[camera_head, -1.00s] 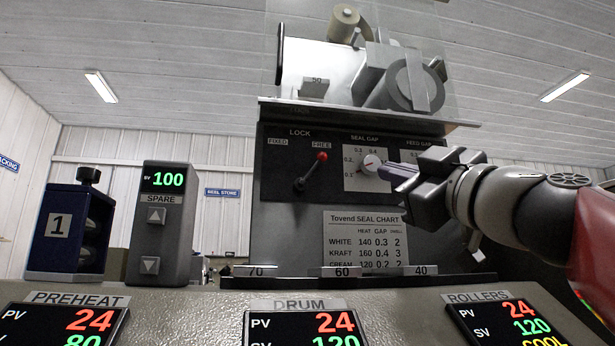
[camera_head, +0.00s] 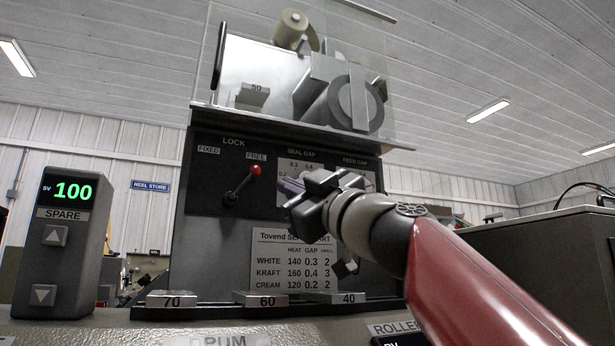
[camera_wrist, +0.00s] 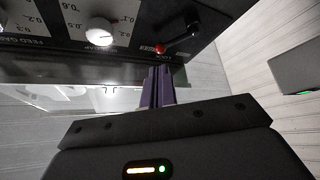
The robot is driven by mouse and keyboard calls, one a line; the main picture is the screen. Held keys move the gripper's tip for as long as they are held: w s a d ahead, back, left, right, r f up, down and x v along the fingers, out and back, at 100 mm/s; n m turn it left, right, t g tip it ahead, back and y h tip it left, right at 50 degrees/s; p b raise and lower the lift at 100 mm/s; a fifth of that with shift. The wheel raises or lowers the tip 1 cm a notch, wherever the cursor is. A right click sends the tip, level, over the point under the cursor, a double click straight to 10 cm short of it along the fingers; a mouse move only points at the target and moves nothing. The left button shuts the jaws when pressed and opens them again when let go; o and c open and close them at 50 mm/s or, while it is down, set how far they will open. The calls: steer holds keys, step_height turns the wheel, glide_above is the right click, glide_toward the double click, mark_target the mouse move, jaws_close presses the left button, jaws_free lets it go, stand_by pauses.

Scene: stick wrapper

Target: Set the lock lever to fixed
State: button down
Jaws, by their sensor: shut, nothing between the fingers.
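The lock lever (camera_head: 241,185) is on the dark panel, with a black shaft and a red knob (camera_head: 256,170). It tilts up and right, the knob just below the FREE label (camera_head: 257,157); the FIXED label (camera_head: 209,150) is to the left. My gripper (camera_head: 283,184) is shut and empty, its fingertips just right of the knob, over the seal gap plate, whose dial is hidden behind it. In the wrist view, the closed fingers (camera_wrist: 158,68) point toward the red knob (camera_wrist: 160,48), with a small visible gap.
The seal gap plate (camera_head: 297,165) is right of the lever. A seal chart (camera_head: 268,262) is below it. Weight-like blocks marked 70, 60 and 40 stand on a ledge in front. The SPARE controller (camera_head: 62,235) stands at left. A clear guard and rollers are above the panel.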

mark_target(257, 169)
steer(key=p+x, duration=0.3)
steer(key=x, duration=0.3)
steer(key=shift+r+p, duration=0.25)
steer(key=shift+p, duration=0.05)
steer(key=shift+w+a+r+p, duration=0.1)
steer(key=shift+w+a+p, duration=0.2)
steer(key=shift+w+a, duration=0.15)
steer(key=shift+s+a+r+n+g, duration=0.15)
steer(key=shift+r+n+g, duration=0.15)
steer(key=shift+n+g, duration=0.5)
steer(key=shift+s+a+r+n+g+p, duration=0.4)
steer(key=shift+a+n+g+p, duration=0.15)
steer(key=shift+a+n, duration=0.35)
steer(key=shift+s+a+r+n+g+p, duration=0.45)
steer(key=shift+a+n, duration=0.2)
steer(key=shift+n, duration=0.45)
steer(key=shift+s+a+r+n+g+p, duration=0.3)
steer(key=shift+a+n+g+p, duration=0.25)
steer(key=shift+a+n, duration=0.35)
steer(key=shift+s+d, duration=0.1)
steer(key=shift+d, duration=0.05)
